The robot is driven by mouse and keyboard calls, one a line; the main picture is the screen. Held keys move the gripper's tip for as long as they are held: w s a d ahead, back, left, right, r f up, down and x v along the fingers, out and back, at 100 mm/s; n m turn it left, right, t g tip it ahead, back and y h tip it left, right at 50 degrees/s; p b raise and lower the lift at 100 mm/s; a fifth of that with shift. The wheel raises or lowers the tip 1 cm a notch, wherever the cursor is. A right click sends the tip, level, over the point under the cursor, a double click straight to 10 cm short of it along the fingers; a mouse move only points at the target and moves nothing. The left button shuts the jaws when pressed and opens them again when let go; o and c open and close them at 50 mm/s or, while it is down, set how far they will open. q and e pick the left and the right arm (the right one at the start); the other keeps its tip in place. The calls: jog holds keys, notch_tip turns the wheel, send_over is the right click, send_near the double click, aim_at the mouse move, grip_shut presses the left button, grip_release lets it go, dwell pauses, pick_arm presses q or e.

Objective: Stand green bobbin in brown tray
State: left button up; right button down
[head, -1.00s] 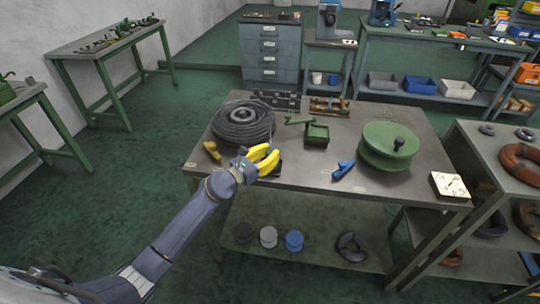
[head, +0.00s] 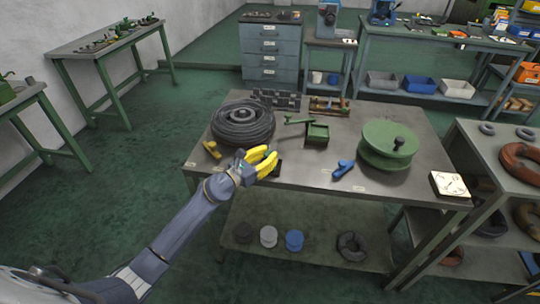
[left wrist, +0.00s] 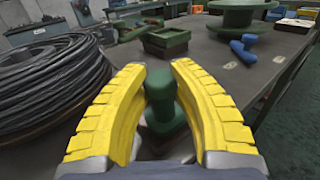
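A dark green bobbin (left wrist: 162,102) with a rounded top and a wider foot stands upright on the table, between the yellow fingers in the left wrist view. My left gripper (head: 268,161) is at the table's near left part. In the left wrist view its fingers (left wrist: 160,72) are apart, one each side of the bobbin, with no clear grip on it. In the head view the gripper hides the bobbin. A brownish tray-like holder (head: 329,106) lies at the table's back; I cannot tell surely whether it is the brown tray. My right gripper is out of view.
A black cable coil (head: 243,124) lies left of the gripper. A green box (head: 317,135), a blue tool (head: 343,169) and a large green reel (head: 388,147) stand to the right.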

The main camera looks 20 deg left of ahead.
pick_arm(q)
jog(key=v, duration=1.1)
jog(key=s+f+n+g+y, duration=0.25)
jog(key=s+f+n, duration=0.35)
jog(key=f+n, duration=0.6)
jog(key=s+a+f+n+g+y, duration=0.1)
jog(key=s+f+n+y, duration=0.4)
jog(key=f, duration=1.1)
jog(key=s+f+n+g, duration=0.2)
jog(key=s+f+n, duration=0.4)
jog(key=f+n, duration=0.75)
jog(key=s+f+n+g+y, duration=0.1)
jog(key=s+f+n+g, duration=0.3)
jog(key=s+f, duration=1.1)
jog(key=s+f+n+g, duration=0.2)
jog(key=s+f, duration=0.1)
jog(key=s, duration=0.8)
jog(key=s+d+f+n+g, duration=0.1)
jog(key=s+f+g, duration=0.2)
jog(key=s, duration=0.9)
jog(key=shift+s+f+n, duration=0.25)
jog(key=shift+f+n, duration=0.1)
jog(key=shift+f, duration=0.45)
